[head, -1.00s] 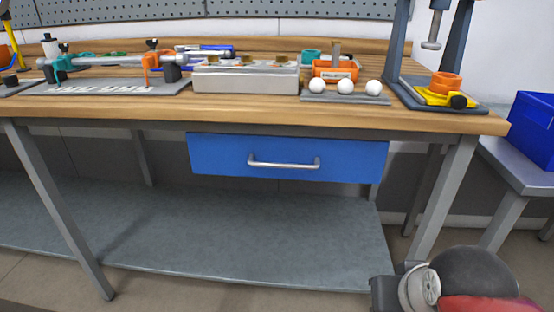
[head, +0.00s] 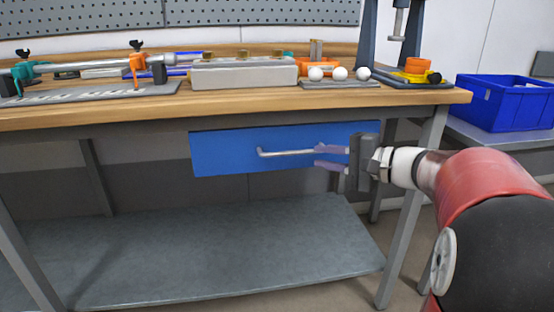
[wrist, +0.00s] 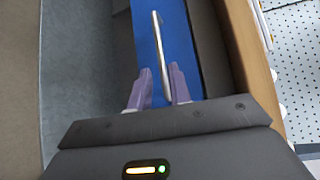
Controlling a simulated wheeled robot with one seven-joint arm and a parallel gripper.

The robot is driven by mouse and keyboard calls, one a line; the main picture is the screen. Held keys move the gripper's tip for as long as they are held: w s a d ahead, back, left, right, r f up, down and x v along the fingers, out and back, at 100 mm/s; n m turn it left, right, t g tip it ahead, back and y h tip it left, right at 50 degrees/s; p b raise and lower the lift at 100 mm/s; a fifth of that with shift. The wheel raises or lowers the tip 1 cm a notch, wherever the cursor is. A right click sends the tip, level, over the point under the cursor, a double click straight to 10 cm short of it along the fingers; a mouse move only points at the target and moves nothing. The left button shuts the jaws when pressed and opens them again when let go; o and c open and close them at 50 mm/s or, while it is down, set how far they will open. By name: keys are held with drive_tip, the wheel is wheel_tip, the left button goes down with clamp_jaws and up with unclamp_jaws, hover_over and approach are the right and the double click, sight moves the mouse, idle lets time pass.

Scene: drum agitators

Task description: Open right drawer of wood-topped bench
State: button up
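The blue drawer (head: 225,152) hangs under the wood-topped bench (head: 120,112), with its front looking flush with the frame. Its silver bar handle (head: 285,153) runs across the front. My gripper (head: 325,157) is at the handle's right end, with its purple fingers pointing left. In the wrist view the handle (wrist: 160,50) runs lengthwise up the blue drawer front (wrist: 182,40). The open fingers (wrist: 160,88) lie on either side of the handle's near end, apart from each other. I cannot tell whether either finger touches the handle.
The bench top holds a grey box (head: 240,74), white balls (head: 340,74), clamps and a press stand. A grey lower shelf (head: 220,255) spans below the drawer. A blue bin (head: 500,103) stands on a side table at the right. The space in front of the drawer's left part is clear.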

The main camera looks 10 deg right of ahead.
sight(300, 153)
drive_tip(key=x, duration=0.7)
drive_tip(key=shift+w+a, duration=0.15)
drive_tip(key=shift+w, duration=0.15)
clamp_jaws()
